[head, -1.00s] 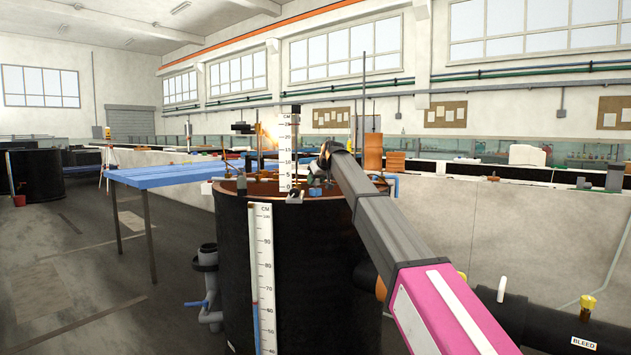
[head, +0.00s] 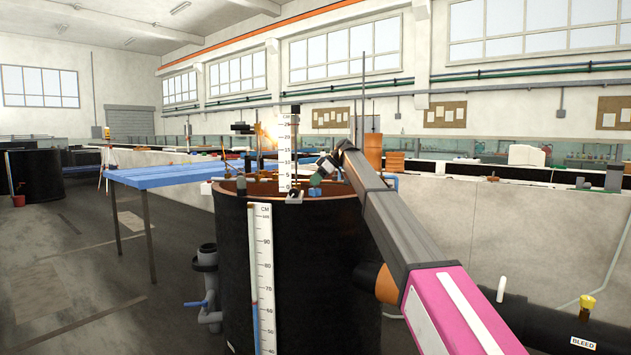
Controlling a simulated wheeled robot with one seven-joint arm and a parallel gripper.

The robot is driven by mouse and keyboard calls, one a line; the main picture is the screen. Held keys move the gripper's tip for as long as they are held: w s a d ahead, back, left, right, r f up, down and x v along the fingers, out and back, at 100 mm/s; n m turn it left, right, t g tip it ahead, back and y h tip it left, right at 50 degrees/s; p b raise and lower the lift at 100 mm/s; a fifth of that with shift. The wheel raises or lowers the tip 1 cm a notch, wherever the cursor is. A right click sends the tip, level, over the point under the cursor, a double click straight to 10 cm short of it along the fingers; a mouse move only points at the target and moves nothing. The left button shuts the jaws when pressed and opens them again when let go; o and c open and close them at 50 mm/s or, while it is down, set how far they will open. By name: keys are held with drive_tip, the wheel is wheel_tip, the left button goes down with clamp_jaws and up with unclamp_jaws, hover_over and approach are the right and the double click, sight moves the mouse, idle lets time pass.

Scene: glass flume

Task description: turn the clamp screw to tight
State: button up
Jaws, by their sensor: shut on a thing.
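A black upright gauge (head: 294,150) with a white centimetre scale (head: 284,155) stands at the rim of the big black tank (head: 300,270). My gripper (head: 314,180) is at the end of my arm, just right of the gauge's foot and low over the tank's rim. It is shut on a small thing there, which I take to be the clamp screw. The screw itself is too small and too covered by the gripper to make out, so its angle cannot be told.
A long white ruler (head: 261,275) runs down the tank's front. A blue table (head: 165,174) stands to the left. A black pipe with a yellow valve (head: 587,302) lies at the lower right. Open floor shows at the left.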

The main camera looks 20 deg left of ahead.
drive_tip(key=n+g+h, duration=0.1)
drive_tip(key=n+g, duration=0.1)
drive_tip(key=n+g+h, duration=0.1)
drive_tip(key=n, duration=0.2)
drive_tip(key=shift+w+g, duration=0.1)
drive_tip(key=shift+g, duration=0.3)
drive_tip(key=shift+n, duration=0.4)
drive_tip(key=o, duration=0.9)
